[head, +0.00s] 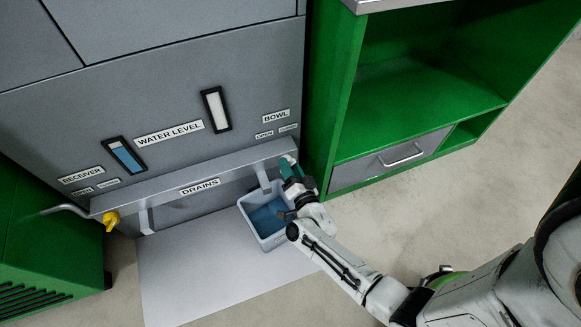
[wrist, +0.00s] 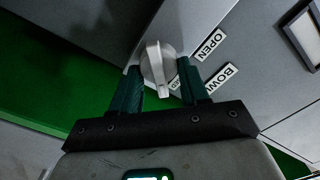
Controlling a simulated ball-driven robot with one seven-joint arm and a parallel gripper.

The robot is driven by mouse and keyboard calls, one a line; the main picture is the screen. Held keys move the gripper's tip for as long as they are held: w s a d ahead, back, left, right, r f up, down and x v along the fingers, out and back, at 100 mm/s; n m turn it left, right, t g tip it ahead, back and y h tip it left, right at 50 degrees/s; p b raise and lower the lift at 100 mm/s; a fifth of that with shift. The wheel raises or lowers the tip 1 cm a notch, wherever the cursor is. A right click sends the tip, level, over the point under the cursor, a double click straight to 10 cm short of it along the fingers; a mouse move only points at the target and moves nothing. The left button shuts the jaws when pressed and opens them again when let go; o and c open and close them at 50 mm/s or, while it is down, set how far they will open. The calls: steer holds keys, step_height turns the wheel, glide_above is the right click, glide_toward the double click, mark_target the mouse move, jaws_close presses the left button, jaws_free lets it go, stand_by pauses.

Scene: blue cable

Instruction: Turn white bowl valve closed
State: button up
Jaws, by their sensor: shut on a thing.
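The white bowl valve (wrist: 152,57) is a round knob with a raised grip bar, on the grey panel beside the BOWL label (wrist: 221,78). The bar stands nearly upright in the wrist view, its lower end between my fingers. My gripper (wrist: 159,72) is shut on the valve, with one teal finger on each side. The OPEN label (wrist: 210,45) is to the right of the knob. A smaller label (wrist: 174,84) below the knob is partly hidden by the right finger. In the head view my gripper (head: 291,168) reaches the right end of the drains ledge and mostly hides the valve.
A grey bin (head: 248,218) with blue liquid stands under the drains ledge (head: 200,181), close to my arm. A yellow valve (head: 111,219) is at the ledge's left end. A green cabinet (head: 323,150) stands close on the right. Open floor (head: 420,215) lies in front of it.

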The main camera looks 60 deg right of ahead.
steer(key=o, duration=1)
steer(key=p+v, duration=0.2)
steer(key=v, duration=0.8)
steer(key=shift+s+a+p, duration=0.25)
steer(key=shift+s+p, duration=0.1)
